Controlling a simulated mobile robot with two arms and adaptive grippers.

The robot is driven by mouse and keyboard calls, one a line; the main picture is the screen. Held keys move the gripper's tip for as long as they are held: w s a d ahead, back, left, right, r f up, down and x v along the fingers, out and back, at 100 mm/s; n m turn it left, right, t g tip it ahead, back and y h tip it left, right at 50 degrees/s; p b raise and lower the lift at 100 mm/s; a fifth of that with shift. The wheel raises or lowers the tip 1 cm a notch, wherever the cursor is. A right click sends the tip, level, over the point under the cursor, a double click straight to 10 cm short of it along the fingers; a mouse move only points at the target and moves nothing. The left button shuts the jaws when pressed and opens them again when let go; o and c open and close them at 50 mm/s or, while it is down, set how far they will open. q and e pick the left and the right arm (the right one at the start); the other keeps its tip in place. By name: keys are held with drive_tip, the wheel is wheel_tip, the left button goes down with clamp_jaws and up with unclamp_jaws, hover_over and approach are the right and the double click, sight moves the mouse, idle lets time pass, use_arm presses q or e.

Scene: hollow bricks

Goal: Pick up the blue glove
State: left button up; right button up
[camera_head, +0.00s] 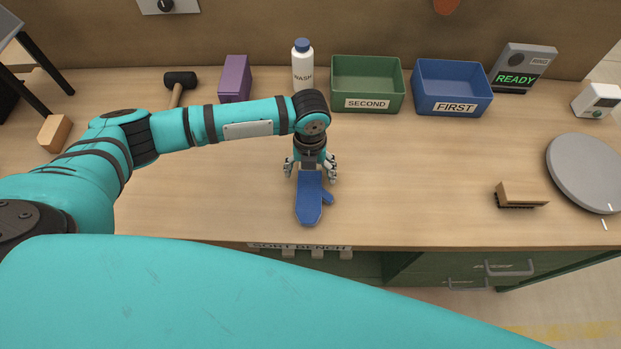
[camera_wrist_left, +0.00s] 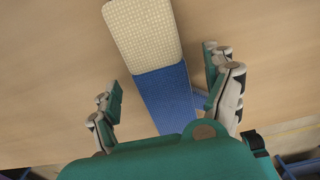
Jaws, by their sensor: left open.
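The blue glove (camera_head: 309,203) lies on the bench near its front edge, below the green and blue bins. Its thumb points to the right in the head view. In the left wrist view the blue part of the glove (camera_wrist_left: 164,98) lies between the fingers, and its pale textured end (camera_wrist_left: 143,35) extends to the top. My left gripper (camera_head: 311,172) is open, with its fingers on either side of the glove's upper end in the head view. It also shows in the left wrist view (camera_wrist_left: 165,95), with its fingers apart. I cannot tell the exact height above the glove. My right gripper is not in view.
A green SECOND bin (camera_head: 367,90), a blue FIRST bin (camera_head: 452,92), a WASH bottle (camera_head: 302,68) and a purple block (camera_head: 234,80) stand behind. A brush (camera_head: 521,196) and a grey disc (camera_head: 590,172) lie at right. The bench between is clear.

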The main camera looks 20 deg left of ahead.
use_arm(q)
drive_tip(key=shift+f, duration=0.3)
drive_tip(key=c, duration=1.3)
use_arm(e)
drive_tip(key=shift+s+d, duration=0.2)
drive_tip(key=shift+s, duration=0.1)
use_arm(q)
drive_tip(key=shift+r, duration=0.15)
